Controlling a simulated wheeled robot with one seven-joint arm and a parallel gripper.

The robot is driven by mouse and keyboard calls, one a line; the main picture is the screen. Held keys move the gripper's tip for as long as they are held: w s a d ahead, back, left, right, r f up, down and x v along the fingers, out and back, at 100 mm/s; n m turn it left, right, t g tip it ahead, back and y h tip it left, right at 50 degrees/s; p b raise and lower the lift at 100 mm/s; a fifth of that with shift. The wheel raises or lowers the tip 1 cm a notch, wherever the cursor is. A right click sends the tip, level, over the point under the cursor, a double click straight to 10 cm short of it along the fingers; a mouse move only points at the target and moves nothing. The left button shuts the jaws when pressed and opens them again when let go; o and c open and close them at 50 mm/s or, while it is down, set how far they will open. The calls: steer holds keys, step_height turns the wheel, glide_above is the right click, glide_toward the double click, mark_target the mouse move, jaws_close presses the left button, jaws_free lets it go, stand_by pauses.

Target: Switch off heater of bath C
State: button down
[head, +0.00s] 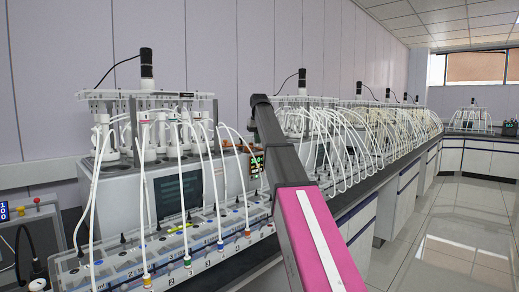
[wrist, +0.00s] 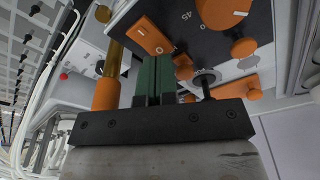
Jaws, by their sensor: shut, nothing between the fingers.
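In the wrist view my gripper (wrist: 152,82) has its green fingers together with nothing between them. The fingertips are close to a dark control panel (wrist: 195,35) with the markings 45 and 0. An orange switch-like block (wrist: 148,38) is just beyond the fingertips. Orange knobs (wrist: 243,46) sit on the panel to the right. I cannot tell whether the fingers touch anything. No bath letter is readable, so I cannot tell which unit is bath C. The gripper does not show in the head view; my dark and pink arm reaches toward the bench there.
In the wrist view an orange fitting (wrist: 106,93) is close left of the fingers and a black-headed post (wrist: 204,83) close right. In the head view reactor units with white tubes (head: 320,125) line the bench. The floor (head: 455,225) at right is clear.

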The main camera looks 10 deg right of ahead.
steer(key=shift+r, duration=2.7)
steer(key=shift+d, duration=0.1)
